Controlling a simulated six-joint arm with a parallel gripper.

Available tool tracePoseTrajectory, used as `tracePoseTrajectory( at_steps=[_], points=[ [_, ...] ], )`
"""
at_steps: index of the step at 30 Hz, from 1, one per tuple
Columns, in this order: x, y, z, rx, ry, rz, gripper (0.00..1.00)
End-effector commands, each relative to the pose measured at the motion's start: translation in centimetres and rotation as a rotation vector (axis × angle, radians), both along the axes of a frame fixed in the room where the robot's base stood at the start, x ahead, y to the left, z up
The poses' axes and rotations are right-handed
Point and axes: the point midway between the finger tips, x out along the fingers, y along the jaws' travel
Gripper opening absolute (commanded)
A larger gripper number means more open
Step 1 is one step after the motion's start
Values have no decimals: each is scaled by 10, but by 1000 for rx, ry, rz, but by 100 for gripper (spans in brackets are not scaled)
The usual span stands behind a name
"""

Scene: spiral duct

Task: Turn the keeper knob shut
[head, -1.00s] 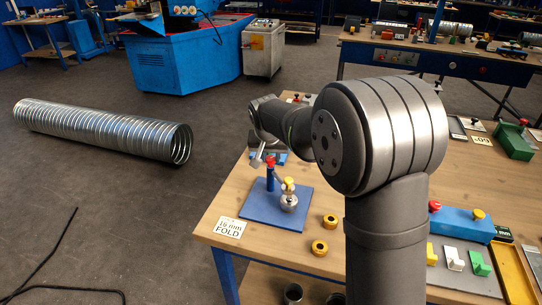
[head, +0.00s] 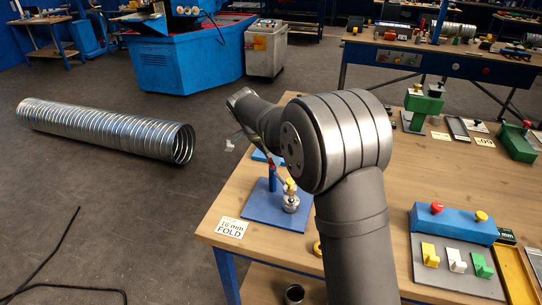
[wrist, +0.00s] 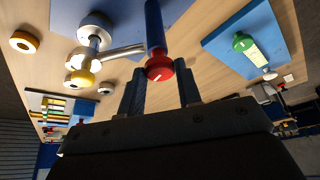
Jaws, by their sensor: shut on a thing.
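A red knob (wrist: 158,69) with a pale line on its face tops a blue post (wrist: 154,28). My gripper (wrist: 160,77) is shut on this red knob, one dark finger on each side of it in the wrist view. In the head view the post (head: 272,182) stands on a blue plate (head: 262,211), and my arm hides most of the grip. Beside the post is a round metal fitting (head: 291,203) with a yellow knob (head: 290,185). A silver bar (wrist: 118,54) runs from the fitting toward the post.
A "16 mm FOLD" card (head: 231,228) lies at the table's near left corner. A yellow ring (wrist: 23,41) lies on the wood. A blue box with red and yellow buttons (head: 452,223) stands at right. A spiral duct (head: 105,130) lies on the floor at left.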

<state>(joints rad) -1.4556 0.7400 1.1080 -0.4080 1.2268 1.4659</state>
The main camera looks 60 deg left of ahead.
Motion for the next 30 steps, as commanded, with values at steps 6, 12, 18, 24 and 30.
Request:
tracePoseTrajectory(
  at_steps=[6, 12, 18, 24, 30],
  points=[
    [-1, 1, -1, -2, 2, -82, 9],
    [-1, 1, 0, 0, 2, -113, 9],
    [-1, 1, 0, 0, 2, -117, 9],
    [-1, 1, 0, 0, 3, -117, 9],
    [-1, 1, 0, -1, 2, -116, 53]
  ],
)
